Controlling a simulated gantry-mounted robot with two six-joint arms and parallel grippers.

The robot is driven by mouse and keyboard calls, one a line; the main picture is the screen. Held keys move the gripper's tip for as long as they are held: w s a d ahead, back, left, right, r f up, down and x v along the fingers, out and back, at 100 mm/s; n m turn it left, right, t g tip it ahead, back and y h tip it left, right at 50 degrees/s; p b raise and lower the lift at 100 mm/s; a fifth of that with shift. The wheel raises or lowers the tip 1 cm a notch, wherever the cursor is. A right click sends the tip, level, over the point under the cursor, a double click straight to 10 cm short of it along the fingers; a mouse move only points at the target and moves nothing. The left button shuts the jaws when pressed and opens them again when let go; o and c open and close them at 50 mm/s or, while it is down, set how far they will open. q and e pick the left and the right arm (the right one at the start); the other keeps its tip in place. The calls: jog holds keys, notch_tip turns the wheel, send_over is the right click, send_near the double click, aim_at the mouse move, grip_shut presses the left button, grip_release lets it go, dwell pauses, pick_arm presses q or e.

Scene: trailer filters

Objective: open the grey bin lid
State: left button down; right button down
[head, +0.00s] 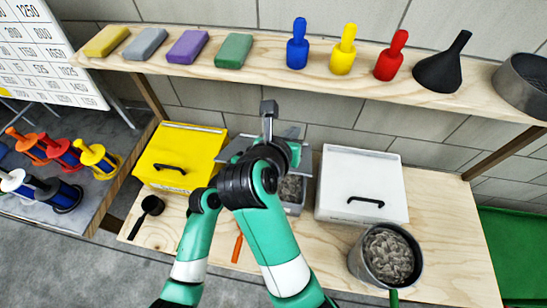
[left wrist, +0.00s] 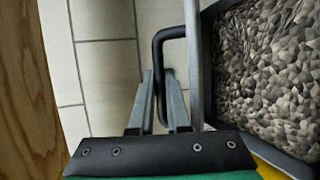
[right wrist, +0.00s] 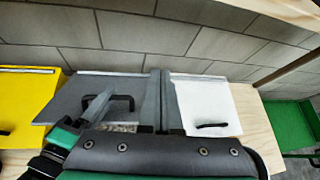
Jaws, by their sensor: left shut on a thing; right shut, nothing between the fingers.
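The grey bin (head: 296,209) stands between the yellow and white bins. Its grey lid (head: 237,147) is raised and gravel (left wrist: 265,70) shows inside. My left gripper (left wrist: 160,90) is shut on the lid's black handle (left wrist: 157,55). The lid shows edge-on in the left wrist view, beside the gravel. In the right wrist view, the lid (right wrist: 65,97) and handle (right wrist: 122,101) show left of my right gripper (right wrist: 160,85). My right gripper (head: 268,108) is shut and empty above the bin. My arms hide much of the bin and lid in the head view.
The yellow bin (head: 180,155) and white bin (head: 360,180) flank it, both closed. A pot of gravel (head: 386,256) stands front right. A black scoop (head: 148,208) lies front left. A wooden shelf (head: 270,75) with several objects runs above, behind the bins.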

jog(key=s+a+f+g+y, duration=0.3)
jog(key=s+a+f+g, duration=0.1)
jog(key=s+a+f, duration=0.1)
jog(key=shift+n, duration=0.3)
jog(key=x, duration=1)
jog(key=shift+w, duration=0.15)
